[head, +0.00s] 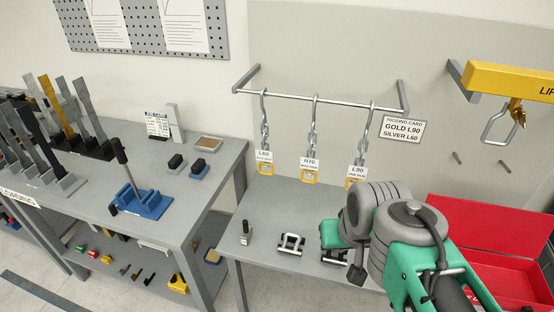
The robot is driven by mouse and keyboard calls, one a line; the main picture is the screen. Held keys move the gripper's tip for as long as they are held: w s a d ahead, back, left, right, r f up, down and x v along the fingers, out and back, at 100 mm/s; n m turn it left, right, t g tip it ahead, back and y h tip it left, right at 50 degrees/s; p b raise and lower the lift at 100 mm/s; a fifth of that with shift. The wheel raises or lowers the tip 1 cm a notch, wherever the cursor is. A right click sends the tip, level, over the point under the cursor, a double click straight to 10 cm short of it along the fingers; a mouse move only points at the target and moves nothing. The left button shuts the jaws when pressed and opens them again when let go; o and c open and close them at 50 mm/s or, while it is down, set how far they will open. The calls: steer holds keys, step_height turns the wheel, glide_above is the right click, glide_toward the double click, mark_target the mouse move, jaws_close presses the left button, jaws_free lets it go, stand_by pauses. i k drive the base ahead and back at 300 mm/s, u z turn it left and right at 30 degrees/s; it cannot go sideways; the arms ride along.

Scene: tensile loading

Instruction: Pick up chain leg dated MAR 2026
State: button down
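Three silver chain legs hang side by side from hooks on a wall rail: a left one (264,128), a middle one (313,128) and a right one (365,133). Each ends in a white tag and a yellow-framed piece. The right tag (357,171) reads L90, the middle one (310,163) seems to read H70, and the left one (264,156) seems to read L60. The small date lines are too small to read. My gripper (357,272) is low in front of the right chain leg, over the bench, partly hidden by my green and grey arm. Its opening cannot be made out.
A rigging card (402,128) reads GOLD L90, SILVER L60. The grey bench (270,205) below the rail holds a black fitting (246,233) and a metal shackle-like piece (291,243). An open red case (485,225) lies right. A yellow lifting beam (510,80) juts out at upper right.

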mark_target(306, 163)
steer(key=u, duration=4.3)
steer(key=k, duration=0.8)
steer(key=z, duration=1.15)
